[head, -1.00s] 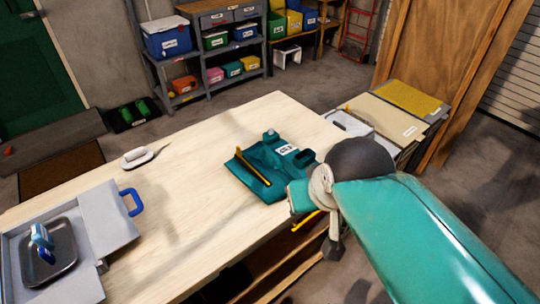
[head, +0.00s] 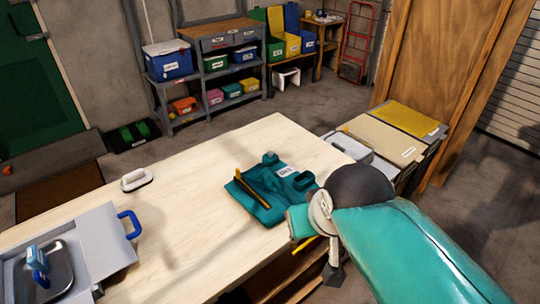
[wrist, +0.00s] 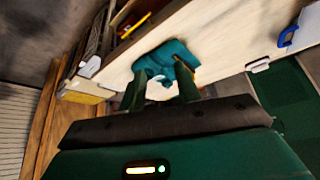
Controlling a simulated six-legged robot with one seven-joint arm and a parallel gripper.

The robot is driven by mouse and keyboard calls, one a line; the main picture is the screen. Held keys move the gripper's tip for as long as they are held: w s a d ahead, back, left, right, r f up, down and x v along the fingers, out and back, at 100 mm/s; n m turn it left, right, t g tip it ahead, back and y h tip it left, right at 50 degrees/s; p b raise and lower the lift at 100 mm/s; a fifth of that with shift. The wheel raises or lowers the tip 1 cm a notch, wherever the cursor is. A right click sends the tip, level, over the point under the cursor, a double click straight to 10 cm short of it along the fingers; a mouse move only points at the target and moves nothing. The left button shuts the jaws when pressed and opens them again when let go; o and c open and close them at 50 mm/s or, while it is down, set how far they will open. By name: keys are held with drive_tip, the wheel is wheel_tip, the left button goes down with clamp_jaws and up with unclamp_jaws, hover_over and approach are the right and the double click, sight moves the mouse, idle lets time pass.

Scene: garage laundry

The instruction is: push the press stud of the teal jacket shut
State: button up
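The teal jacket (head: 268,205) lies folded on the light wooden table, with a yellow-and-dark strip along its left side and a white label near its back edge. I cannot make out the press stud. In the wrist view the jacket (wrist: 172,50) lies beyond my gripper (wrist: 163,84), whose two dark green fingers stand apart with no object clearly held between them. In the head view my arm covers the area right of the jacket and the fingertips are hidden. I cannot tell whether the fingers touch the cloth.
The wooden table (head: 185,215) is mostly bare left of the jacket. A white-handled brush (head: 137,180) and a grey case (head: 90,235) with a blue handle and metal tray stand at the left. Stacked panels (head: 385,140) and a container are beyond the right edge.

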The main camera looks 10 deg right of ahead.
drive_tip(key=shift+c, duration=0.4)
clamp_jaws()
idle(1.5)
